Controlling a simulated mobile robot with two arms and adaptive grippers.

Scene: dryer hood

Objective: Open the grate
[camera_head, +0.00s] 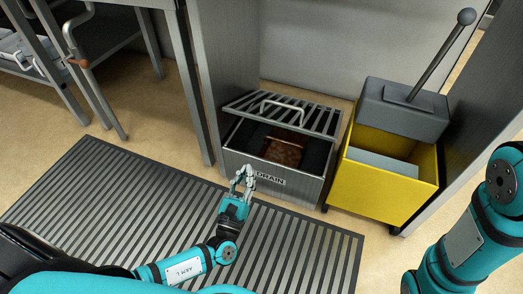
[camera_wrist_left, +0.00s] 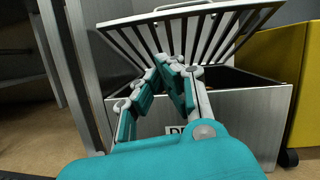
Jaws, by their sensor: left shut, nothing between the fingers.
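The metal grate (camera_head: 292,117) with a curved handle (camera_head: 283,105) is tilted up at the back of the drain box (camera_head: 315,186), and the box's inside shows in front of it with something brown in it. The grate also shows in the left wrist view (camera_wrist_left: 215,35), sloping up behind the fingers. My left gripper (camera_head: 245,175) is shut and empty, at the box's front wall near the DRAIN label (camera_head: 270,178). In the left wrist view its fingertips (camera_wrist_left: 172,62) overlap the box opening; I cannot tell whether they touch anything. My right gripper is out of view.
A yellow mop bucket (camera_head: 388,190) with a grey wringer (camera_head: 402,108) stands right of the box. A grey post (camera_head: 225,60) stands to its left. A slatted floor mat (camera_head: 120,205) lies in front, and a metal table (camera_head: 130,4) is at upper left.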

